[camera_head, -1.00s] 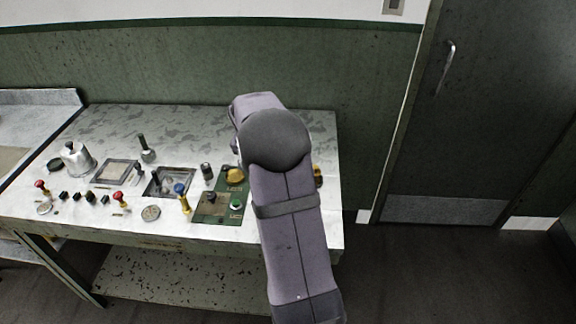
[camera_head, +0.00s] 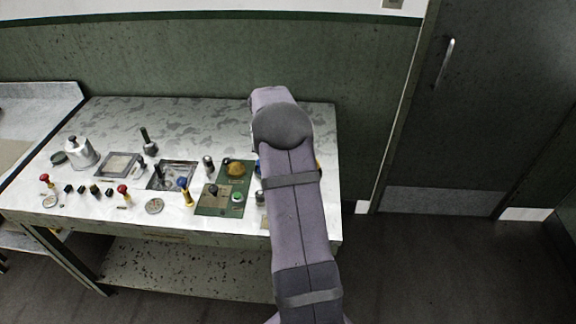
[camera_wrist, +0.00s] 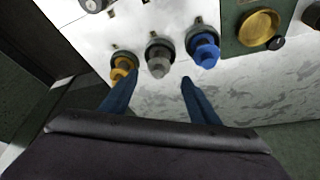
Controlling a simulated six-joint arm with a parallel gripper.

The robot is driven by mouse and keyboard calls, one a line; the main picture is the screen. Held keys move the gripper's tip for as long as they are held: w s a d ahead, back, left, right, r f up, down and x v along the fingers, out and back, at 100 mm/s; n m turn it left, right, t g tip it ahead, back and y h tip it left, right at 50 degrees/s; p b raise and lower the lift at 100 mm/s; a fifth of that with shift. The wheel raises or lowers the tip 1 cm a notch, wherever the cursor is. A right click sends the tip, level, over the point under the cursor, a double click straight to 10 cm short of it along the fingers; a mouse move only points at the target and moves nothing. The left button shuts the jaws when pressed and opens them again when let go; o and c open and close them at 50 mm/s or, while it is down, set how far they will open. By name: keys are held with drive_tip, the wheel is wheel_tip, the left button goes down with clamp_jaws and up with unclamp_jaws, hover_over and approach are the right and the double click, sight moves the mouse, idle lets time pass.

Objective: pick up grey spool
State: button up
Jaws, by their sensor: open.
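The grey spool (camera_wrist: 158,60) stands on the table in the wrist view, between a yellow spool (camera_wrist: 123,68) on its left and a blue spool (camera_wrist: 203,46) on its right. My gripper (camera_wrist: 155,92) is open and empty, its two blue fingers pointing at the grey spool, which shows just beyond and between their tips. No contact is visible. In the head view my arm covers the gripper and the grey spool.
A green mat (camera_head: 209,207) with a brass dish (camera_head: 236,168) lies left of my arm. The table's back is clear.

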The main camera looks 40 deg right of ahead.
drive_tip(key=shift+p+x, duration=1.05)
drive_tip(key=shift+x, duration=1.3)
drive_tip(key=shift+s, duration=0.2)
drive_tip(key=c, duration=1.2)
